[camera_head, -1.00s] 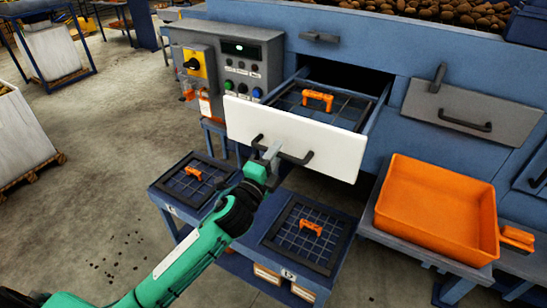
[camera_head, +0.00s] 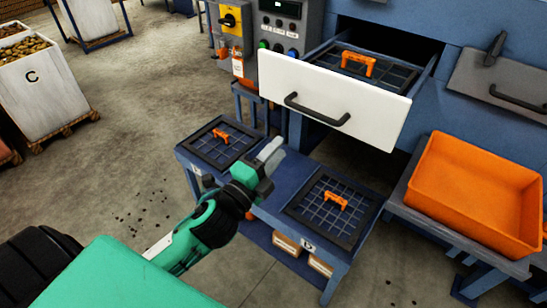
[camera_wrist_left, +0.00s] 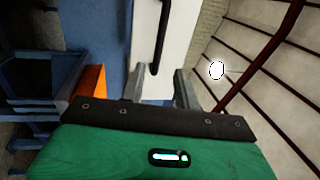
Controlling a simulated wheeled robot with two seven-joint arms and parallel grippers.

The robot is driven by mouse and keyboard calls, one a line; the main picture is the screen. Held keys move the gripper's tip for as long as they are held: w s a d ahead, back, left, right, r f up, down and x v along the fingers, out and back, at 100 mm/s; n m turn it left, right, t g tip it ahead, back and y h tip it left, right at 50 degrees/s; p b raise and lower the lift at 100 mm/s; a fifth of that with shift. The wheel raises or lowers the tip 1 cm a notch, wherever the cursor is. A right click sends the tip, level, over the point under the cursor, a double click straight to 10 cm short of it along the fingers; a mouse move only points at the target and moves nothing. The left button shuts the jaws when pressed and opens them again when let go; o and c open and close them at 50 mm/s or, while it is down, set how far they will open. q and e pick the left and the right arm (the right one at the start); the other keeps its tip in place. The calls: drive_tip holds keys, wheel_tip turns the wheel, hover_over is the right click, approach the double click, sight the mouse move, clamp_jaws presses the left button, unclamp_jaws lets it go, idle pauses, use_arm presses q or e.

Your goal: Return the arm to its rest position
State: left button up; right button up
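My left arm comes in from the lower left, green with a dark wrist. My left gripper (camera_head: 270,150) is in front of and below the white drawer front (camera_head: 335,98), clear of its black handle (camera_head: 317,110). In the left wrist view its two grey fingers (camera_wrist_left: 161,88) are apart with nothing between them. The handle (camera_wrist_left: 160,38) lies beyond the fingertips there. The drawer stands pulled out and holds a dark mesh screen with an orange handle (camera_head: 357,63). My right gripper is not in view.
Two mesh screens with orange handles (camera_head: 221,135) (camera_head: 336,201) lie on a blue stand below the drawer. An orange tray (camera_head: 470,195) stands at the right. A control box (camera_head: 281,40) is behind. A crate marked C (camera_head: 40,90) stands at the left, with open floor between.

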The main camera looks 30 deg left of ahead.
use_arm(q)
drive_tip(key=shift+s, duration=0.15)
idle(0.4)
drive_tip(key=w+a+f+n+g+y, duration=0.1)
drive_tip(key=w+a+f+n+g, duration=0.1)
drive_tip(key=f, duration=0.9)
drive_tip(key=w+a+f+n+g+y, duration=0.1)
drive_tip(key=w+a+f+n+g, duration=0.15)
drive_tip(key=f, duration=0.75)
drive_tip(key=s+a+f+n+g+y, duration=0.1)
drive_tip(key=s+f+n+g, duration=0.15)
drive_tip(key=f, duration=0.95)
drive_tip(key=s+a+f+n+g+y, duration=0.1)
drive_tip(key=s+a+f+n+g, duration=0.15)
drive_tip(key=f, duration=0.95)
drive_tip(key=s+d+f+n+g, duration=0.2)
drive_tip(key=s+f+n+g, duration=0.45)
drive_tip(key=s+f, duration=2.05)
drive_tip(key=s+d+f+n+g, duration=0.1)
drive_tip(key=s+f, duration=0.3)
drive_tip(key=s, duration=0.9)
drive_tip(key=shift+d+n+g, duration=0.15)
drive_tip(key=shift+n+g, duration=0.25)
drive_tip(key=shift+g, duration=0.5)
